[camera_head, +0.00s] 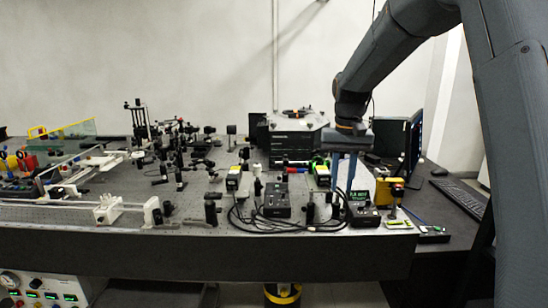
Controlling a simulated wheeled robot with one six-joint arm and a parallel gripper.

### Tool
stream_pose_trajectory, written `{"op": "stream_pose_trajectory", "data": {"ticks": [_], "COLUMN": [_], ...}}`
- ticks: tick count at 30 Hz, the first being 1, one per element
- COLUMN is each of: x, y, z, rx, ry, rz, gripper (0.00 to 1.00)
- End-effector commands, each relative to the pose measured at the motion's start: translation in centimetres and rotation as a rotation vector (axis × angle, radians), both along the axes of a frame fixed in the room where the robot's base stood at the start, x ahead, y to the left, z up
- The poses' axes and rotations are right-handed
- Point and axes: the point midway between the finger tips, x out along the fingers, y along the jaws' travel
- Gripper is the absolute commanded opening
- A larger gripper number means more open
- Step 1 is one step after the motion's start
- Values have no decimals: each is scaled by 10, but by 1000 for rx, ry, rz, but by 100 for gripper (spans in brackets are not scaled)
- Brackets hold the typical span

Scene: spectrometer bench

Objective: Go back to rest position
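My gripper (343,172) is at the right of the optical bench (200,243), pointing down with its two bluish fingers apart. It hangs over the area of small boxes and instruments near the bench's right end. I see nothing between the fingers, though the view is small. My arm comes down from the upper right of the picture. Whether the fingertips touch anything on the bench cannot be told.
Posts and optical mounts (180,155) crowd the bench. A dark round-topped instrument (292,135) stands behind the gripper. A control box (277,199) with cables and a green-lit display (359,196) are near the fingers. A monitor (413,145) and keyboard (458,192) are at right.

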Motion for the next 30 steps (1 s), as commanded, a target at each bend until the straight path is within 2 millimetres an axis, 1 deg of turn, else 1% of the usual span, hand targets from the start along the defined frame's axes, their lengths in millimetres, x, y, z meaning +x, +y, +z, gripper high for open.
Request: {"op": "stream_pose_trajectory", "data": {"ticks": [1, 2, 3, 5, 6, 8, 9, 11, 12, 15, 16, 18, 21, 24, 30], "x": [-20, -31, -48, -73, -91, -119, -138, -167, -185, -224, -233, -251, -266, -271, -270], "y": [-1, -1, -2, -2, -3, -4, -4, -5, -5, -5, -6, -6, -6, -6, -6], "z": [-11, -18, -28, -43, -53, -68, -78, -92, -100, -117, -121, -128, -134, -136, -136], "rx": [1, 1, 2, 2, 3, 3, 3, 4, 3, 3, 3, 2, 2, 2, 2], "ry": [1, -2, -6, -12, -16, -22, -25, -30, -33, -41, -43, -46, -49, -49, -49], "rz": [9, 15, 25, 38, 47, 62, 71, 84, 91, 108, 112, 119, 125, 127, 127], "gripper": [23, 23, 23, 23, 23, 23, 23, 23, 23, 23, 23, 23, 23, 23, 23]}}
